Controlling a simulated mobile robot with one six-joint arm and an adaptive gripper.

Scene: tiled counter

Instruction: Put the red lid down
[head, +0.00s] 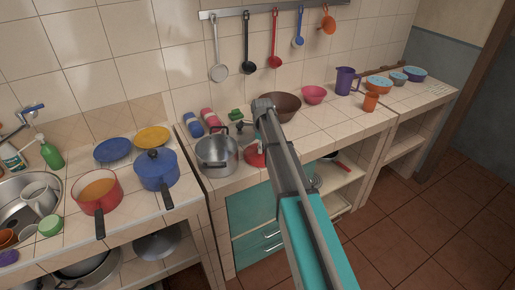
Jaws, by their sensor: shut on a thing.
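The red lid (253,158) is at the front part of the middle counter, just right of the steel pot (216,153). My arm covers its right side. My gripper (261,143) is above the lid, largely hidden behind my own arm, and is shut on the lid. The lid looks about level. I cannot tell whether its underside touches the tiles. An open red pan (97,190) with orange contents stands on the left counter.
A blue lidded pot (156,170) stands beside the red pan. A brown bowl (280,106) and a pink bowl (314,95) are behind my arm. Blue and pink rolled items (201,122) lie behind the steel pot. Bare tiles (325,127) show to the right.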

